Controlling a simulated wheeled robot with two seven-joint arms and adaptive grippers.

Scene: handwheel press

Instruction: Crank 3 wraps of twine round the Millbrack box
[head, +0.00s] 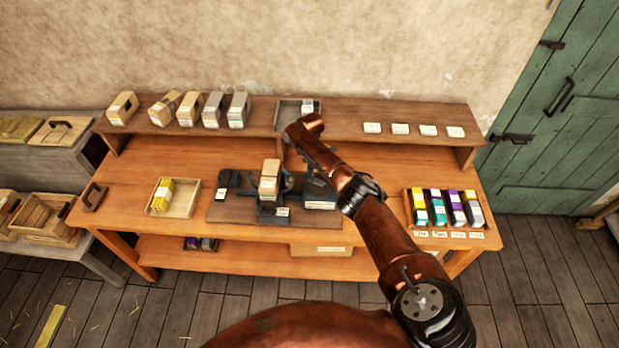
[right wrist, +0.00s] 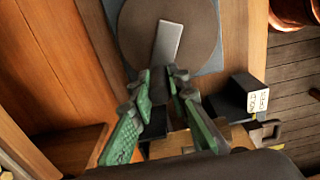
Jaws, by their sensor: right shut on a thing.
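A tan box (head: 268,178) stands upright in the dark winding machine (head: 268,213) on a dark board at the bench's middle. Its label is too small to read, so I cannot tell if it is the Millbrack one. In the right wrist view a round brown disc (right wrist: 140,38) carries a flat grey crank arm (right wrist: 168,43). My right gripper (right wrist: 165,72) has its green fingers at the near end of this arm, shut on what seems to be the crank handle, mostly hidden between the fingers. In the head view my right arm hides the gripper's fingertips. My left gripper is out of view.
A tray with yellow items (head: 175,192) stands left of the machine. A rack of coloured spools (head: 447,207) stands at the right. Several boxes (head: 188,108), a grey tray (head: 290,116) and white cards (head: 400,129) are on the raised shelf (head: 350,118). Bare bench top lies between these.

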